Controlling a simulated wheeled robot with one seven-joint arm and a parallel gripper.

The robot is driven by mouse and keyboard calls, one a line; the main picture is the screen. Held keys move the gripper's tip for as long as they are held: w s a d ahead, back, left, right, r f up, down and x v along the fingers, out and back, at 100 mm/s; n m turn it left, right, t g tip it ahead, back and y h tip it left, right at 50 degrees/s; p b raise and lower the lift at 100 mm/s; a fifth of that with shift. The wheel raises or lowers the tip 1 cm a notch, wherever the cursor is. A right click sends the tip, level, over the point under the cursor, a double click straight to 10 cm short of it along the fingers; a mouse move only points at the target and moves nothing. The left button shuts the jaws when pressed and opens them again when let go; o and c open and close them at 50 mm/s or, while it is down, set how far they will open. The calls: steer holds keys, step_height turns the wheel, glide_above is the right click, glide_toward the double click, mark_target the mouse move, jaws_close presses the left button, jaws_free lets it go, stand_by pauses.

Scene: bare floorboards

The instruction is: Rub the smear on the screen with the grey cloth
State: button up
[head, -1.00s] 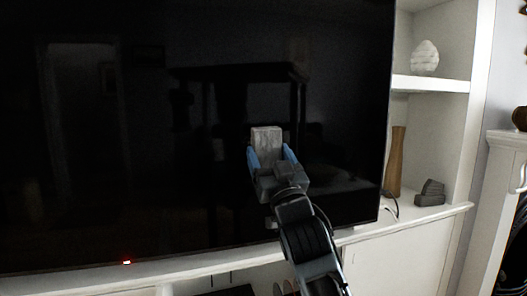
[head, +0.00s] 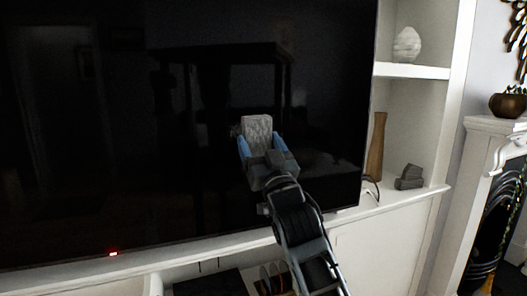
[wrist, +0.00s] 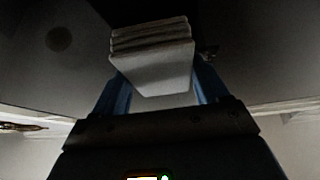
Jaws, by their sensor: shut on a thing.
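The large black screen (head: 80,150) fills the left and middle of the head view; it also spans the top of the wrist view (wrist: 255,60). My gripper (head: 263,150) is in front of its lower right part. Its blue fingers are shut on the grey cloth (head: 257,128), a folded pad that points upward in the head view. The wrist view shows the cloth (wrist: 150,62) between the fingers. I cannot tell whether the cloth touches the screen.
A white cabinet ledge (head: 190,243) runs below the screen. White shelves to the right hold a white ornament (head: 407,45), a wooden vase (head: 376,147) and a grey object (head: 409,177). A white fireplace with a bowl (head: 508,104) is at the far right.

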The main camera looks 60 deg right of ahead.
steer(key=shift+w+a+b, duration=0.9)
steer(key=shift+a+b, duration=0.2)
steer(key=shift+b, duration=0.55)
steer(key=shift+w+a+f+b, duration=0.25)
steer(key=shift+w+a+b, duration=0.25)
steer(key=shift+a+b, duration=0.35)
steer(key=shift+w+a+r+b, duration=0.2)
steer(key=shift+w+a+b, duration=0.35)
steer(key=shift+a+b, duration=0.25)
steer(key=shift+d, duration=0.1)
steer(key=s+a, duration=0.3)
steer(key=s, duration=0.2)
steer(key=shift+a+b, duration=0.25)
steer(key=shift+b, duration=0.1)
steer(key=shift+s, duration=0.1)
steer(key=shift+s+a, duration=0.85)
steer(key=shift+s, duration=0.3)
